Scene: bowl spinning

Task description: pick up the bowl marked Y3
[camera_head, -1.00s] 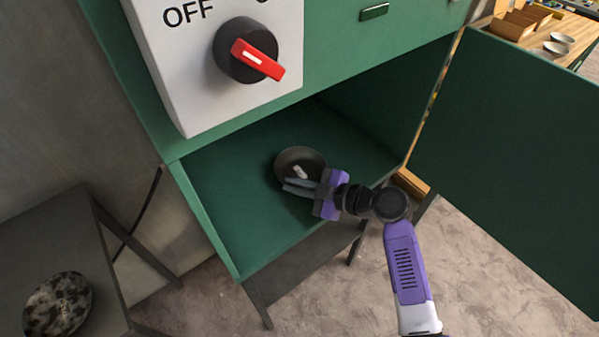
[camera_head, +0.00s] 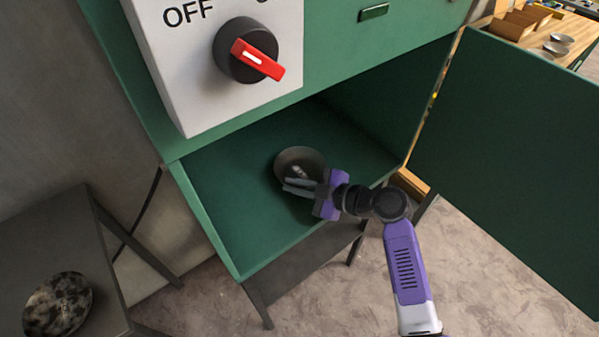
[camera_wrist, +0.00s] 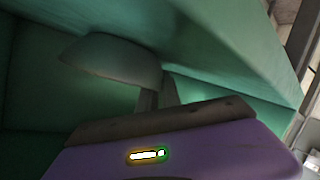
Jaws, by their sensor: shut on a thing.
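A dark grey round bowl (camera_head: 297,160) is inside the green cabinet (camera_head: 232,215), near the middle of its floor. A small pale mark shows inside the bowl, too small to read as Y3. My purple gripper (camera_head: 300,186) reaches in from the right, with its fingers at the bowl's near rim. The gripper is shut on the bowl's rim. In the wrist view the bowl (camera_wrist: 115,58) shows beyond the fingers, in front of the green walls. I cannot tell whether the bowl touches the cabinet floor.
The cabinet door (camera_head: 510,150) stands open at the right. A white switch box with a red knob (camera_head: 257,59) is above the opening. A speckled dark bowl (camera_head: 58,304) sits on a grey table (camera_head: 50,235) at the left. A wooden bench (camera_head: 570,25) with bowls is at the back right.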

